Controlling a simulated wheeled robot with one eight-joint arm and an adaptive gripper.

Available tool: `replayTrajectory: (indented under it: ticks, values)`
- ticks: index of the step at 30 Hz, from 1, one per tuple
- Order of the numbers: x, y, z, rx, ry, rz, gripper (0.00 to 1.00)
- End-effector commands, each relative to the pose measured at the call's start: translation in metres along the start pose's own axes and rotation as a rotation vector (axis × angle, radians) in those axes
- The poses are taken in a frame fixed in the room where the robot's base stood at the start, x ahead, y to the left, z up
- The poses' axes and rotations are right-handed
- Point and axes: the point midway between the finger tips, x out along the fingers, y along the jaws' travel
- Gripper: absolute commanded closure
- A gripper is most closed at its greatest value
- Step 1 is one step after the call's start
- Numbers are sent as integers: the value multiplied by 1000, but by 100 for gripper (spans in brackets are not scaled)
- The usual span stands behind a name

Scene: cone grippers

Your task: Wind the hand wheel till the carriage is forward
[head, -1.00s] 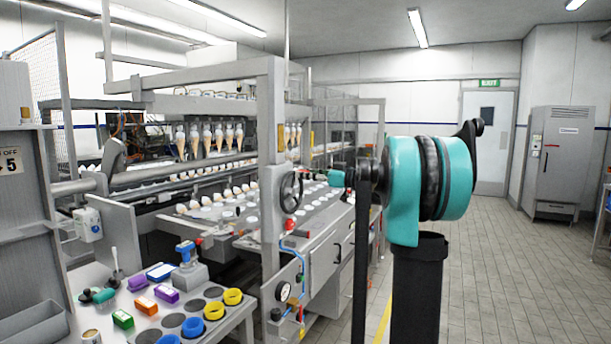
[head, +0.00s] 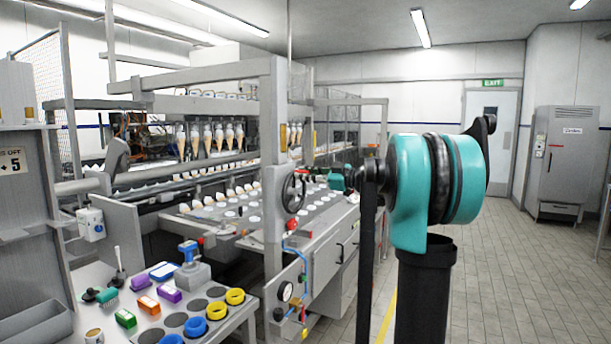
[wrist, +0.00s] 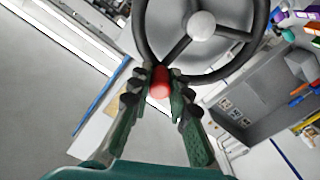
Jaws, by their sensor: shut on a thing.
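The hand wheel (head: 290,194) stands on the front post of the machine; its dark rim and pale hub (wrist: 201,25) fill the top of the wrist view. A red knob (wrist: 160,84) is at the rim's lower side. My gripper (wrist: 160,88) has its green ribbed fingers on either side of the knob and is shut on it. In the head view my gripper (head: 318,179) reaches the wheel from the right; the knob is hard to make out there. I cannot tell for sure which part is the carriage; overhead gripper rows hold cones (head: 213,137) point down.
A flat plate with round spots (head: 250,212) lies behind the wheel. A side table (head: 215,293) at front left bears yellow and blue rings, small boxes and a brush. A gauge (head: 286,291) and hoses sit below the wheel. The floor (head: 510,270) at right is clear.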

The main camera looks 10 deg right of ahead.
Motion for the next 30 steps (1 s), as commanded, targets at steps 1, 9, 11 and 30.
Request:
replayTrajectory:
  ticks: [1,9,11,30]
  values:
    - [0,-2,0,0,0,-5,100]
    - [0,-1,0,1,0,-3,61]
    - [0,-1,0,1,0,-3,61]
    - [-74,0,1,2,-2,1,61]
